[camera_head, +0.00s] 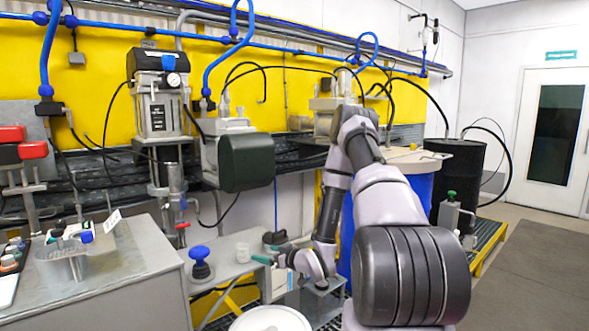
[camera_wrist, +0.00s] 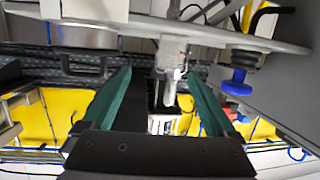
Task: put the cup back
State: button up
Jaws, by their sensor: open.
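In the wrist view the picture is upside down and the gripper (camera_wrist: 158,92) is open, with pale metal parts visible beyond the gap. I cannot surely pick out the cup there.
The blue knob (camera_wrist: 238,82) also shows in the wrist view. A white round lid (camera_head: 270,319) is below the gripper. A metal bench (camera_head: 115,265) with a tool holder (camera_head: 62,266) is at left. A blue drum (camera_head: 398,205) and black drum (camera_head: 455,175) stand behind my arm.

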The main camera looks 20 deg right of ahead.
jog(key=w+d+r+m+g+h, duration=0.1)
jog(key=d+r+h, duration=0.1)
jog(key=r, duration=0.4)
jog(key=w+d+r+g+h, duration=0.1)
jog(key=w+d+r+h, duration=0.15)
jog(key=r, duration=0.45)
jog(key=s+d+r+m+g+h, duration=0.1)
jog(key=s+r+m, duration=0.15)
jog(key=r, duration=0.45)
jog(key=s+d+r+m+g+h, duration=0.1)
jog(key=s+r, duration=0.3)
jog(key=r, duration=0.2)
jog(key=s+a+r+m+g, duration=0.1)
jog(key=s+r, duration=0.3)
jog(key=s, duration=0.5)
jog(key=s+a+r+m+g+y, duration=0.1)
jog(key=s+a+r, duration=0.3)
jog(key=s, duration=0.6)
jog(key=s+a+r+m+y, duration=0.1)
jog(key=s+a+r+m, duration=0.1)
jog(key=s+r, duration=0.4)
jog(key=s+m, duration=0.1)
jog(key=s, duration=0.2)
jog(key=shift+s+a+g, duration=0.2)
jog(key=shift+g, duration=0.2)
jog(key=shift+r, duration=0.1)
